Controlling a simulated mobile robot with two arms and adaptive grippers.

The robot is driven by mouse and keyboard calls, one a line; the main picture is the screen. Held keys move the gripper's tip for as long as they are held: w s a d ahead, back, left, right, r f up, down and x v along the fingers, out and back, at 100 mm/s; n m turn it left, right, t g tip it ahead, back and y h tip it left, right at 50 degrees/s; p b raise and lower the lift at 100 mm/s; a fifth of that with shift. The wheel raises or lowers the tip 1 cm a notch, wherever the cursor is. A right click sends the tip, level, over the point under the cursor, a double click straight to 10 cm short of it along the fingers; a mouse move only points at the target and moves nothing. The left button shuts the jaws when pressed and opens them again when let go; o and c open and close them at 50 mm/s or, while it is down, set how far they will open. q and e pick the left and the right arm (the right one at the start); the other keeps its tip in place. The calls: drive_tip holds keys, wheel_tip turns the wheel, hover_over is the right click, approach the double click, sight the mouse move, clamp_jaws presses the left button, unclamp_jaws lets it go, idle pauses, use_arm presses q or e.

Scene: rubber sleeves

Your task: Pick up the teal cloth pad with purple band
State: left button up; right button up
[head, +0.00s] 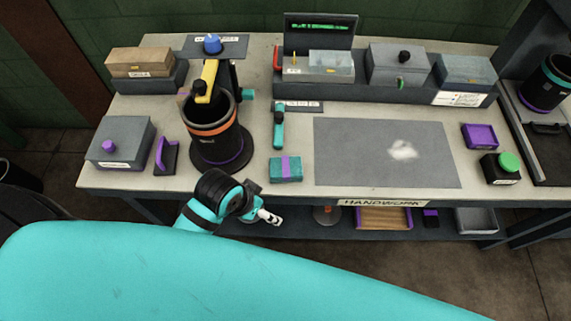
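The teal cloth pad with purple band (275,170) lies flat on the workbench near its front edge, left of the grey mat. The purple band runs across its middle. Nothing touches it from above. My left gripper (270,216) is in front of the bench's front edge, below and slightly left of the pad in the picture, and apart from it. Its pale fingertips point right. It is too small to tell whether the fingers are open. My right gripper is not in view.
Left of the pad stands a tall black cylinder with an orange ring (213,150). A teal-handled tool (278,130) lies behind the pad. The grey mat (350,160) bears only a whitish patch. A lower shelf holds a wooden-bottomed tray (384,218).

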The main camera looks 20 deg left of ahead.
use_arm(q)
drive_tip(key=w+d+r+m+h, duration=0.1)
drive_tip(key=w+d+r+m, duration=0.25)
drive_tip(key=w+d, duration=0.2)
drive_tip(key=w+a+r+m+g+y+p, duration=0.1)
drive_tip(key=w+a+r+m+g+y, duration=0.2)
drive_tip(key=w+r+m, duration=0.5)
drive_tip(key=n+p, duration=0.2)
hover_over(286, 166)
drive_tip(key=f, duration=0.7)
drive_tip(key=shift+w+a+f, duration=0.1)
drive_tip(key=shift+w, duration=0.15)
drive_tip(key=shift+f+m, duration=0.25)
drive_tip(key=shift+f, duration=0.4)
drive_tip(key=f, duration=0.1)
drive_tip(key=f+p, duration=0.1)
drive_tip(key=f, duration=0.2)
drive_tip(key=shift+s+p, duration=0.35)
drive_tip(key=shift+p, duration=0.05)
drive_tip(key=shift+f, duration=0.6)
drive_tip(key=c, duration=1.3)
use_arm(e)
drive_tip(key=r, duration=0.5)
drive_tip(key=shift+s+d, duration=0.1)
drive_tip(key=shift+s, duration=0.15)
